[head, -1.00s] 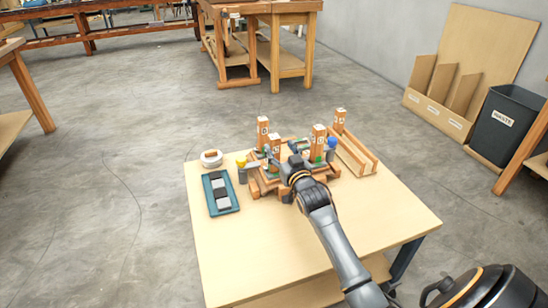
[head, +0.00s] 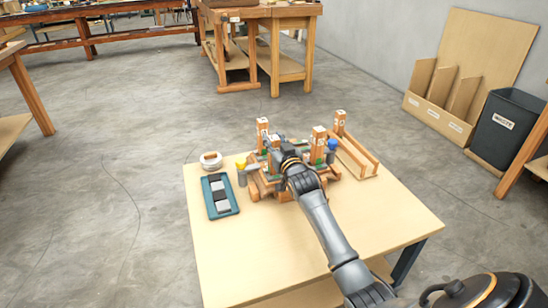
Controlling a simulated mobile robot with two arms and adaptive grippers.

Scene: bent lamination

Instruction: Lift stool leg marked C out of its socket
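A wooden stool assembly (head: 262,186) rests on the light table. Several upright wooden legs with white labels on top show: a far left leg (head: 262,128), a shorter-looking near left leg (head: 274,141), a right leg (head: 318,140) and a far right leg (head: 340,121). The labels are too small to read surely, so I cannot tell which leg is C. My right gripper (head: 279,154) is over the middle of the stool, close beside the near left leg. Its fingers are largely hidden by my wrist, so its grip is unclear. My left gripper is not in view.
A blue-grey tray (head: 233,208) with dark and light blocks and a round white container (head: 210,158) stand left on the table (head: 310,240). A yellow-topped cup (head: 241,176) and a wooden rack (head: 362,158) flank the stool. The table's front is clear.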

